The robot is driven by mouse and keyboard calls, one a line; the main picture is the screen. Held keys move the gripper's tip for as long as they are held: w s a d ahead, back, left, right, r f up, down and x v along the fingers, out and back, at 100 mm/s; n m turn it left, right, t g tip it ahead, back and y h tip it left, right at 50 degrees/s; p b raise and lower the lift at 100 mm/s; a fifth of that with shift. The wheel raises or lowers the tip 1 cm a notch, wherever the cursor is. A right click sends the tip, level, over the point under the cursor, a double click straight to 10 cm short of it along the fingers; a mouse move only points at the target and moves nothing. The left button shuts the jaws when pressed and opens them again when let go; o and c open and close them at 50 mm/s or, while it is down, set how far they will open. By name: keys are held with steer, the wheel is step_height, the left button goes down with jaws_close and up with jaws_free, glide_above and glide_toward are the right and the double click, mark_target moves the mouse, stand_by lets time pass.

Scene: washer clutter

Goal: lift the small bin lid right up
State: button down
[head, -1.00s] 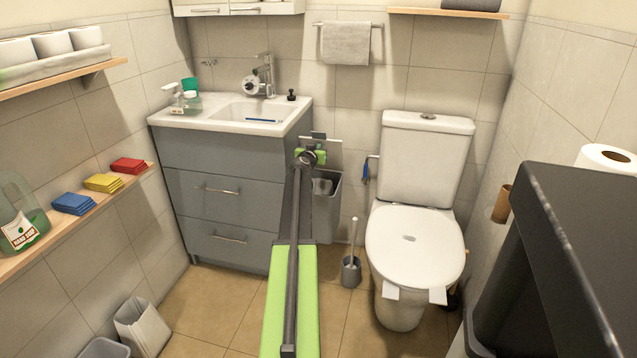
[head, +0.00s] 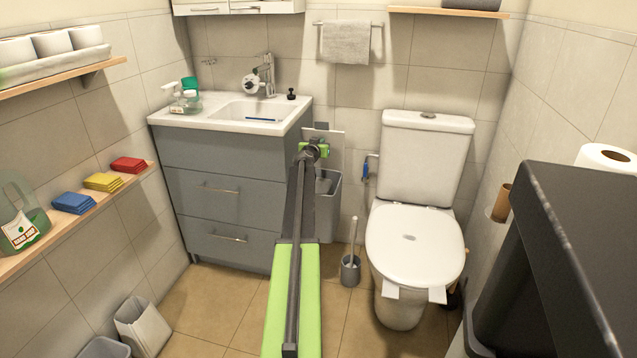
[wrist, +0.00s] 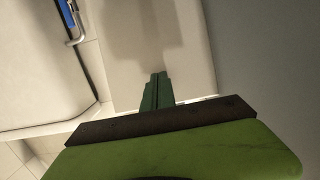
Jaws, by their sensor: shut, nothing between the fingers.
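The small grey bin (head: 328,215) stands between the vanity and the toilet, its top open. Its pale lid (head: 337,150) stands up at the back of the bin, roughly upright, behind my gripper (head: 320,129). My arm hides part of the bin and lid. In the wrist view, my gripper's two green fingers (wrist: 157,78) are together with nothing between them. They point at a pale panel (wrist: 158,35) that looks like the lid, with a shadow on it. I cannot tell whether the fingertips touch it.
The grey vanity (head: 220,200) is close on the left of my gripper. The toilet (head: 415,240) is on the right, with a blue-handled thing (head: 365,171) beside its tank. A toilet brush (head: 350,268) stands on the floor between bin and toilet. A dark block (head: 570,240) fills the right foreground.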

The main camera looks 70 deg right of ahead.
mark_target(322, 136)
steer(key=d, duration=0.2)
steer(key=shift+w+d+r+p, duration=0.15)
steer(key=shift+d+r+p, duration=0.25)
steer(key=shift+w+d+r, duration=0.1)
steer(key=shift+d, duration=1.45)
steer(key=a, duration=1)
steer(key=shift+s, duration=0.3)
steer(key=shift+a+r, duration=0.1)
